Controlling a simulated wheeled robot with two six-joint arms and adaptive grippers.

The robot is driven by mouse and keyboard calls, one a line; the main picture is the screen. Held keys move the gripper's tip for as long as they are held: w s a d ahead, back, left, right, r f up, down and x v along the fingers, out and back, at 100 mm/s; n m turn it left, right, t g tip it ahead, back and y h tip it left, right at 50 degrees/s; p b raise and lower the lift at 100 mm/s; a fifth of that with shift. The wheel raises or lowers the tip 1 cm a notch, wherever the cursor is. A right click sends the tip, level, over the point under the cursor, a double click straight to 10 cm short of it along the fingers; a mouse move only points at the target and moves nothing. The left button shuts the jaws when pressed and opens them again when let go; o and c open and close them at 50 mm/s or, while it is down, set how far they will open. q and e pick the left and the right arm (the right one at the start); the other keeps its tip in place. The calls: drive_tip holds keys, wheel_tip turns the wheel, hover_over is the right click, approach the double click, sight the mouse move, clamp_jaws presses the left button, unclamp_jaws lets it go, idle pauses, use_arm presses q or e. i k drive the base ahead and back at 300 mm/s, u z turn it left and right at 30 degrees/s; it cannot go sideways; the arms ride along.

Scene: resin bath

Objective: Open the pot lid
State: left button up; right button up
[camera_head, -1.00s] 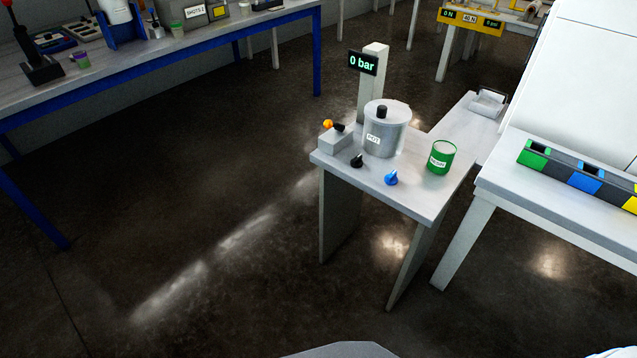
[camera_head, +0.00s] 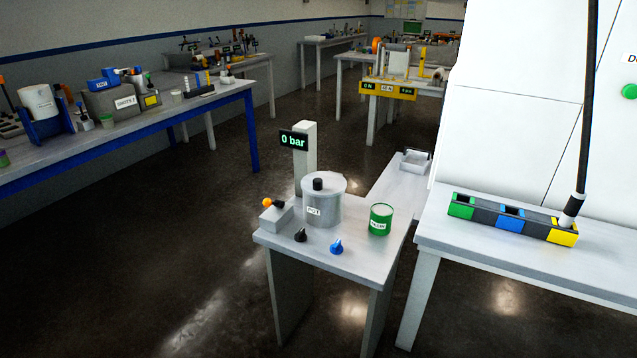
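The pot (camera_head: 323,209) is a grey metal cylinder labelled POT on a small grey table (camera_head: 352,262). Its flat lid (camera_head: 335,181) sits on top, with a black knob (camera_head: 318,184). The lid looks closed. A display (camera_head: 293,140) on a post behind the pot reads 0 bar. A black knob (camera_head: 300,234) and a blue knob (camera_head: 337,247) are on the tabletop in front of the pot. Neither of my grippers is in view.
A green labelled cup (camera_head: 381,220) stands right of the pot. A small grey box (camera_head: 277,217) with an orange knob stands left of it. A white table (camera_head: 520,257) with a coloured tray (camera_head: 484,219) is at right. The dark floor at left is open.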

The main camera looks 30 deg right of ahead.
sight(318, 184)
drive_tip(key=u, duration=0.3)
drive_tip(key=k, duration=0.35)
drive_tip(key=z, duration=2.3)
drive_tip(key=i, duration=1.1)
drive_tip(key=u, duration=0.1)
